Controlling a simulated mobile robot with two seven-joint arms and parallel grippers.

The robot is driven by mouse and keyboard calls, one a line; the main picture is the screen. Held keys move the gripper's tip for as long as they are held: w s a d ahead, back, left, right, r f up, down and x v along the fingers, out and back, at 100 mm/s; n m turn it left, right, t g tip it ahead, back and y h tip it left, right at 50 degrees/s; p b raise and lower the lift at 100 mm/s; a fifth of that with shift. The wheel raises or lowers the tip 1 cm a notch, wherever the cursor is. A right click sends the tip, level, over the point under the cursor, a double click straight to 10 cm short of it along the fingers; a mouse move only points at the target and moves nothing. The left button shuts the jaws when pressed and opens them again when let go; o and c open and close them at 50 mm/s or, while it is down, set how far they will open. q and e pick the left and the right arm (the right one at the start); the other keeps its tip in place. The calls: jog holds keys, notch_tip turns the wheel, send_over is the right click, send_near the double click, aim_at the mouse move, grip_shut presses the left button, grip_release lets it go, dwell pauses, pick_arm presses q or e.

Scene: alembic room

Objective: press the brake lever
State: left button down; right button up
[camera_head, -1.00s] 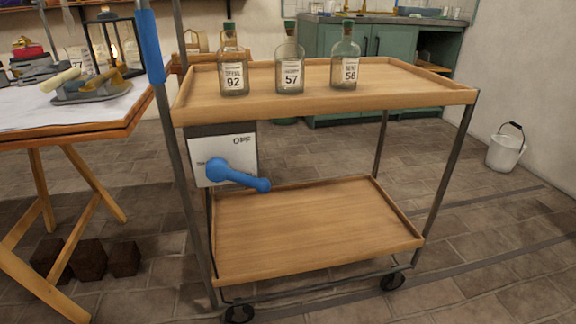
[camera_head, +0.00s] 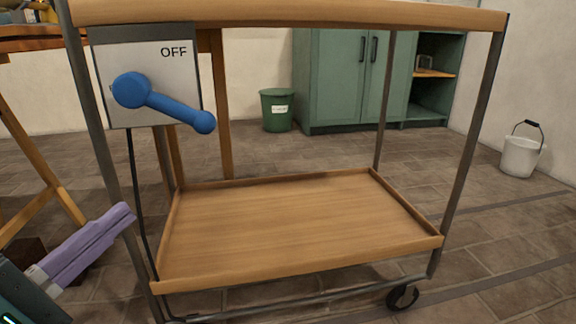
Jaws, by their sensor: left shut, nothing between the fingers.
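The blue brake lever (camera_head: 168,105) sits on a pale plate (camera_head: 180,75) marked OFF, at the upper left of the cart. Its round hub is at the left and its arm points right and slightly down, ending in a knob. My left gripper (camera_head: 122,217) is at the lower left, below the lever and clearly apart from it. Its purple fingers are shut with nothing between them and point up and right. They show in front of the cart's left front post. My right gripper is not in view.
The cart's top shelf (camera_head: 290,13) crosses above, and its empty lower tray (camera_head: 300,225) is below. Thin metal posts (camera_head: 468,150) stand at its corners. A wooden table leg (camera_head: 40,170) is at the left. A green bin (camera_head: 277,110), green cabinet (camera_head: 340,80) and white bucket (camera_head: 521,157) stand behind.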

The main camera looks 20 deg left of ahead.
aim_at(168, 104)
pick_arm(q)
jog(key=shift+a+n+t+y, duration=0.4)
jog(key=shift+a+n+t, duration=0.4)
jog(key=shift+a, duration=0.4)
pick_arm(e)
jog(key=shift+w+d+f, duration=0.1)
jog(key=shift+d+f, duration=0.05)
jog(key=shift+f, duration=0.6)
pick_arm(q)
jog(key=shift+b, duration=0.3)
jog(key=d+b+x, duration=0.2)
jog(key=b+x, duration=0.1)
jog(key=x, duration=1)
jog(key=shift+s+d+r, duration=0.2)
jog(key=shift+d+r, duration=0.1)
jog(key=shift+r, duration=0.1)
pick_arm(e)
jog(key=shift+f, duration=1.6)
